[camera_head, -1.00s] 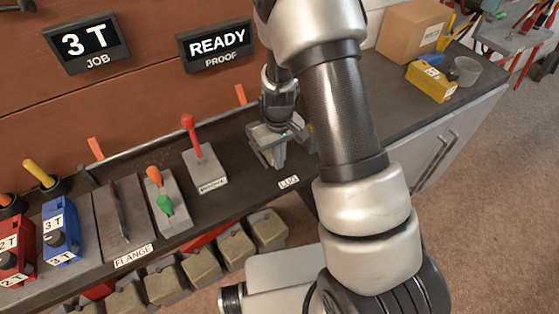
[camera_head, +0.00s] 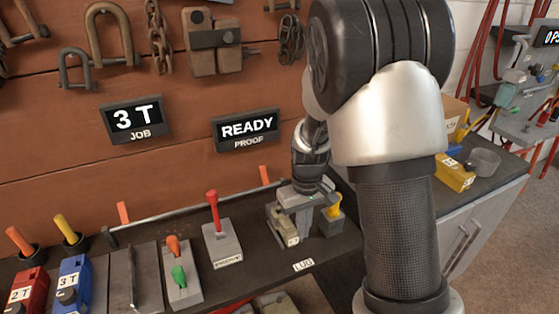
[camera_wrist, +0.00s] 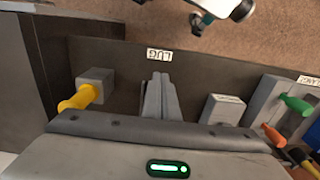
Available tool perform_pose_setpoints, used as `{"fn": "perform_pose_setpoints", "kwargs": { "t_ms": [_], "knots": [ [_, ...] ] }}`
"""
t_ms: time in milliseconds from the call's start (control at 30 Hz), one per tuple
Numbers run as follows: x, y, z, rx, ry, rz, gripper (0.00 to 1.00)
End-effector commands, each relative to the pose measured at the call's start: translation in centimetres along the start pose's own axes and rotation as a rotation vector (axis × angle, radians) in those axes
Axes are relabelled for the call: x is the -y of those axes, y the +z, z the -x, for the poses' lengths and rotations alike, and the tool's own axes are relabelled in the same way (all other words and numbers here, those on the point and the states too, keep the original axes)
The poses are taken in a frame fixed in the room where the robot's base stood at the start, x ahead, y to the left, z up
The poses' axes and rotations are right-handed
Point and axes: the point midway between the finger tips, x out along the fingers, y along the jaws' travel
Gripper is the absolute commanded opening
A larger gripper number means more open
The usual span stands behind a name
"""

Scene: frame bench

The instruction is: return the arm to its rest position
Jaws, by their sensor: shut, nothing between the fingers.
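My gripper (camera_head: 290,236) hangs at the end of my arm, pointing down over the right part of the dark bench (camera_head: 335,254), close to the LUG label (camera_head: 303,265). In the wrist view the two grey fingers of my gripper (camera_wrist: 158,92) lie together with nothing between them. The LUG label (camera_wrist: 159,55) shows just beyond the fingertips. My arm's large links cover much of the right half of the head view and hide part of the bench. Whether the fingers touch the bench cannot be told.
A yellow-handled block (camera_wrist: 80,97) stands beside the gripper. A red lever (camera_head: 213,212), an orange-and-green switch block (camera_head: 180,272) and blue (camera_head: 73,285) and red (camera_head: 27,287) 3 T and 2 T blocks stand leftward. Displays read 3 T (camera_head: 134,118) and READY (camera_head: 248,128).

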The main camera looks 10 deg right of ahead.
Motion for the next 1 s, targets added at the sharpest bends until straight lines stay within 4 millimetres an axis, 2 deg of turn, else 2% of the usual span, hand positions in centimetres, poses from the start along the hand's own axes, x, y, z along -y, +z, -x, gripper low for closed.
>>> {"fn": "perform_pose_setpoints", "kwargs": {
  "t_ms": [67, 167, 267, 333, 500, 600, 700, 833, 1000],
  "knots": [
    [0.0, 0.0, 0.4, -0.004, 0.000, -0.002, 0.00],
    [0.1, 0.2, 2.8, -0.030, -0.003, -0.015, 0.00],
    [0.3, 1.1, 7.5, -0.081, -0.008, -0.047, 0.00],
    [0.6, 2.3, 11.6, -0.127, -0.011, -0.075, 0.00],
    [1.5, 6.5, 20.5, -0.239, -0.007, -0.143, 0.00],
    [2.0, 9.5, 24.8, -0.303, 0.005, -0.182, 0.00],
    [2.5, 12.5, 28.1, -0.365, 0.023, -0.221, 0.00],
    [3.1, 15.8, 30.9, -0.432, 0.048, -0.265, 0.00],
    [3.5, 18.3, 32.3, -0.481, 0.072, -0.298, 0.00]
  ]
}}
